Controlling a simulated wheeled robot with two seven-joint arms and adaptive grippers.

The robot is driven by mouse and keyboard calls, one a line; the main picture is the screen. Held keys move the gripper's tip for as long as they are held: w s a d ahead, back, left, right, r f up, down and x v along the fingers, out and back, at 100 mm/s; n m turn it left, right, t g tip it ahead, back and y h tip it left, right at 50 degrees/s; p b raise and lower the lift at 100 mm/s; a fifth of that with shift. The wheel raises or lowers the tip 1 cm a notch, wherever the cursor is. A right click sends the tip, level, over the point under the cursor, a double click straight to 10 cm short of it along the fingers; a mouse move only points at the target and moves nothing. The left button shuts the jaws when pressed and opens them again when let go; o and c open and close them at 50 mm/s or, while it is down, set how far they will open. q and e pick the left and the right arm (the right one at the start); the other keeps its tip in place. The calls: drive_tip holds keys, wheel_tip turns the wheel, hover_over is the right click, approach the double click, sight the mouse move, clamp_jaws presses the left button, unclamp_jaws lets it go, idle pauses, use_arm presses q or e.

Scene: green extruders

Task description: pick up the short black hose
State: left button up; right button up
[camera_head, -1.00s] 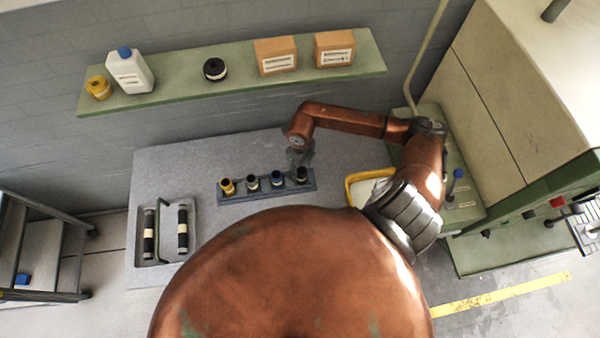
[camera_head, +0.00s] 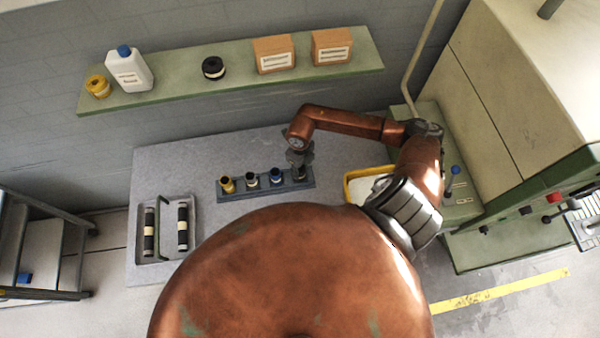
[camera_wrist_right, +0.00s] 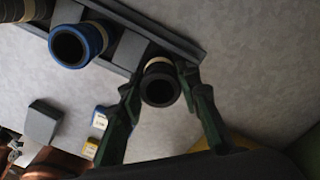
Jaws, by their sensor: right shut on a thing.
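The short black hose (camera_wrist_right: 160,88) stands at the end of the dark rack (camera_head: 232,195) on the table. It has a dark open mouth and a pale band, and in the head view it shows only partly under the gripper. My right gripper (camera_head: 300,164) is over the right end of the rack. In the right wrist view the fingers of my right gripper (camera_wrist_right: 163,95) are on both sides of the hose, shut on it. The hose is still at the rack. My left gripper is not in view.
The rack also holds a blue-rimmed hose (camera_head: 276,175), a dark one (camera_head: 251,180) and a yellow one (camera_head: 227,184). A grey tray (camera_head: 193,228) with two long black hoses lies left. A yellow-rimmed bin (camera_head: 352,187) stands right of the rack. A green shelf (camera_head: 190,95) runs behind.

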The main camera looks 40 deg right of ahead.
drive_tip(key=c, duration=0.3)
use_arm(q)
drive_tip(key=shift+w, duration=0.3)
use_arm(e)
clamp_jaws()
drive_tip(key=shift+r, duration=0.1)
